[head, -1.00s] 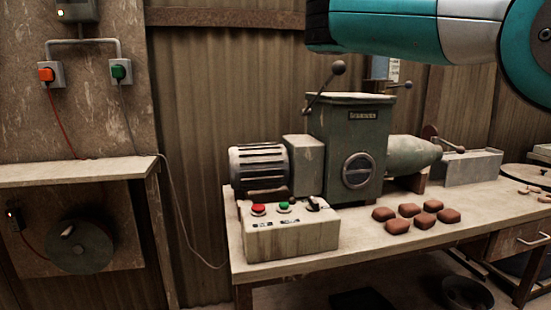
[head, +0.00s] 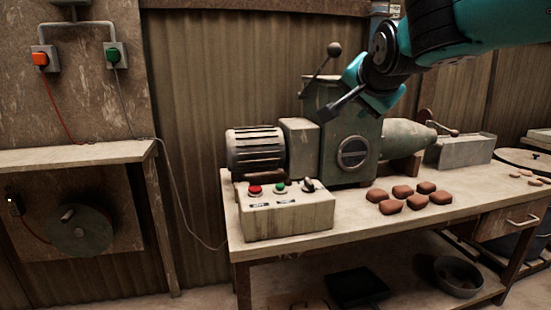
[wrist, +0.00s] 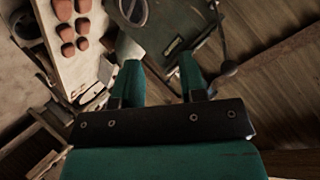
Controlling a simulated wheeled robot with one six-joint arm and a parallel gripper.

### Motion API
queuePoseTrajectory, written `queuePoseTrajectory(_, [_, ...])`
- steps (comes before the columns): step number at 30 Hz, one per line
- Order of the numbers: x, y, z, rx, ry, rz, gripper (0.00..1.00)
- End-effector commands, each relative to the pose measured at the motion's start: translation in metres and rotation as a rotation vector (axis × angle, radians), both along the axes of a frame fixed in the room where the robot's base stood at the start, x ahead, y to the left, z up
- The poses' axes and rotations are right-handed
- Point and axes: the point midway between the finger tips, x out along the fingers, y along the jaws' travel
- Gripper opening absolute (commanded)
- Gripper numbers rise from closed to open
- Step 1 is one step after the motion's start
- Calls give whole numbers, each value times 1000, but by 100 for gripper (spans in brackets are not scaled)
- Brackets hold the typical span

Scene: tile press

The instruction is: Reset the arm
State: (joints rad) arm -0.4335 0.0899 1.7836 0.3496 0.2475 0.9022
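My gripper (head: 348,104) hangs at the end of my teal arm, in front of the upper part of the green press (head: 352,135) in the head view. In the wrist view my gripper (wrist: 160,65) shows two teal fingers spread apart with nothing held between them. The press body (wrist: 180,35) and its ball-ended lever (wrist: 228,67) lie beyond the fingers. I cannot tell how far the fingers are from the press. Part of the press top is hidden behind my gripper.
A control box (head: 287,212) with red and green buttons stands at the workbench's (head: 345,228) front left. Several reddish-brown tiles (head: 404,191) lie right of it. A bowl (head: 458,275) sits below.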

Motion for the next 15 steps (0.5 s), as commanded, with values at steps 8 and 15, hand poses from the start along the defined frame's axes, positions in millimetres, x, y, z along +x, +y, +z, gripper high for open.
queuePoseTrajectory(8, [-170, 7, -123, -339, 437, 693, 38])
queuePoseTrajectory(15, [-284, 9, -169, -428, 571, 1146, 38])
